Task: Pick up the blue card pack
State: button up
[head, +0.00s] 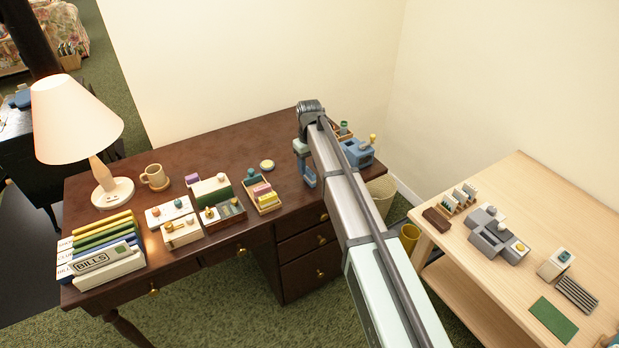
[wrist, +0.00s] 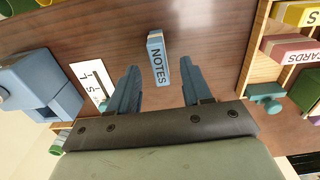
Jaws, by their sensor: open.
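My gripper (wrist: 160,68) is open, with one blue-grey finger to each side of the pack. The pack shows between and a little beyond the fingertips, and no contact is visible. I cannot tell how far above the desk the fingers are. In the head view my gripper (head: 306,166) is over the right part of the desk. I cannot make out the pack there; my arm may hide it.
A blue block-shaped device (wrist: 35,85) and a white lettered card (wrist: 88,85) are left of my gripper in the wrist view. A wooden tray (wrist: 254,45) with yellow and pink packs is right. In the head view, a lamp (head: 75,120) stands far left; a pale table (head: 480,285) stands right.

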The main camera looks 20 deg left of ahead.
aim_at(309, 171)
jog(key=shift+f, duration=2.6)
jog(key=shift+c, duration=0.4)
grip_shut()
